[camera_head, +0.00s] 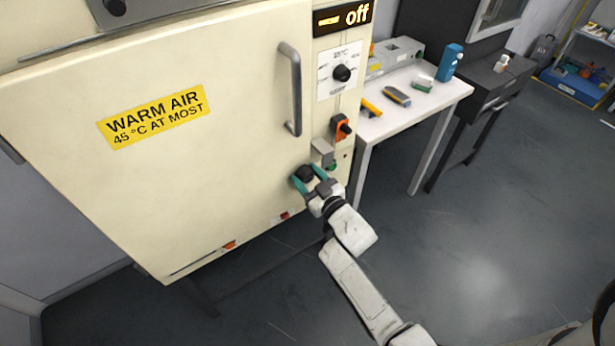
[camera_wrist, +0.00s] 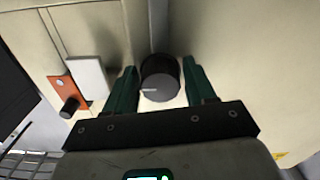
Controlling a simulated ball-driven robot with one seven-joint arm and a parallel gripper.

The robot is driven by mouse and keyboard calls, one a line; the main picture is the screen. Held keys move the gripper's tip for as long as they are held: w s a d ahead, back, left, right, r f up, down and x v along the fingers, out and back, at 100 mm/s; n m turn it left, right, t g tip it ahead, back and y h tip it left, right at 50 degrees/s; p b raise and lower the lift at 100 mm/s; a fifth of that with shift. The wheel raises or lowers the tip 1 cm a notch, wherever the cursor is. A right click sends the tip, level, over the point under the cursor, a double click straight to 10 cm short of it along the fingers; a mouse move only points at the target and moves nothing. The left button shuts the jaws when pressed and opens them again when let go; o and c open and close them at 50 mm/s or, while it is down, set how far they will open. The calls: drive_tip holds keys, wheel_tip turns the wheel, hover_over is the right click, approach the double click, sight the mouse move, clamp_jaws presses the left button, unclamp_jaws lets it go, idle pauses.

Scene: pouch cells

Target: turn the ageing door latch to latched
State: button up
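The ageing door (camera_head: 215,130) is a cream cabinet door, closed, with a yellow "WARM AIR" label. The latch is a round black knob (camera_wrist: 160,78) with a pale mark on its face pointing left in the wrist view. In the head view the knob (camera_head: 304,173) sits low on the door near its right edge. My gripper (camera_wrist: 160,85) has its green fingers on either side of the knob. Narrow gaps seem to show between fingers and knob, so it looks open around it. The knob's lower part is near the gripper's dark crossbar.
A grey vertical handle (camera_head: 292,90) stands out above the latch. An orange switch (camera_head: 341,128), a grey block (camera_head: 322,152) and a temperature dial (camera_head: 342,73) are on the cabinet's right side. A white table (camera_head: 420,105) with small items stands to the right. Floor is clear there.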

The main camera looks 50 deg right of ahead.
clamp_jaws()
drive_tip(key=shift+n, duration=0.3)
idle(0.3)
drive_tip(key=n+b, duration=0.2)
drive_tip(key=n, duration=0.1)
drive_tip(key=shift+f+n+b, duration=0.15)
drive_tip(key=shift+n+b, duration=0.15)
drive_tip(key=shift+n, duration=0.1)
drive_tip(key=n+b, duration=0.2)
drive_tip(key=n, duration=0.2)
drive_tip(key=shift+n, duration=0.3)
drive_tip(key=n+b, duration=0.1)
drive_tip(key=n, duration=0.3)
drive_tip(key=shift+r+n+b, duration=0.2)
drive_tip(key=shift+n+b, duration=0.65)
drive_tip(key=shift+n, duration=1.55)
